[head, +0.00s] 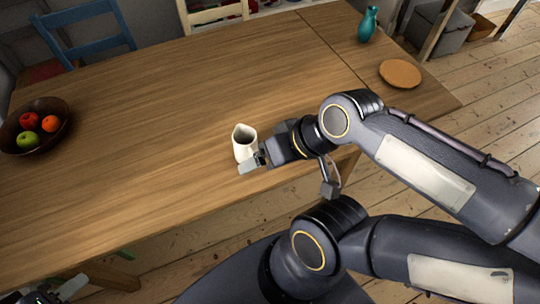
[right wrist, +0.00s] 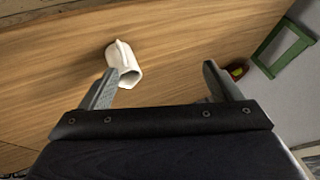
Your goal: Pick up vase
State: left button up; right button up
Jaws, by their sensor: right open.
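A teal vase (head: 367,26) stands upright near the far right edge of the table in the head view. A white jug-like vessel (head: 243,143) stands near the table's front edge. My right gripper (head: 252,164) is open beside the white vessel, on its near side. In the right wrist view the white vessel (right wrist: 122,62) shows beyond the fingertips, nearer the left finger, with nothing between the fingers. My left gripper (head: 45,292) is partly cut off at the bottom left corner, with its fingers apart, far from both vessels.
A dark bowl (head: 14,143) with several fruits is at the table's left. A round wooden board (head: 400,73) lies near the teal vase. A blue chair (head: 88,42) stands behind the wooden table (head: 150,110). The table's middle is clear.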

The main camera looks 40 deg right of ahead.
aim_at(367, 28)
jog(key=z, duration=2)
jog(key=l+u, duration=0.1)
jog(key=u, duration=0.35)
jog(key=l+u, duration=0.1)
jog(key=u, duration=0.4)
jog(key=l+u, duration=0.1)
jog(key=u, duration=0.35)
jog(key=k+l+u, duration=0.2)
jog(key=l+u, duration=0.15)
jog(key=l, duration=0.15)
jog(key=k+l+u, duration=0.25)
jog(key=l+u, duration=0.15)
jog(key=k+l+u, duration=0.35)
jog(key=l, duration=0.15)
jog(key=k+l+u, duration=0.1)
jog(key=k+l, duration=0.8)
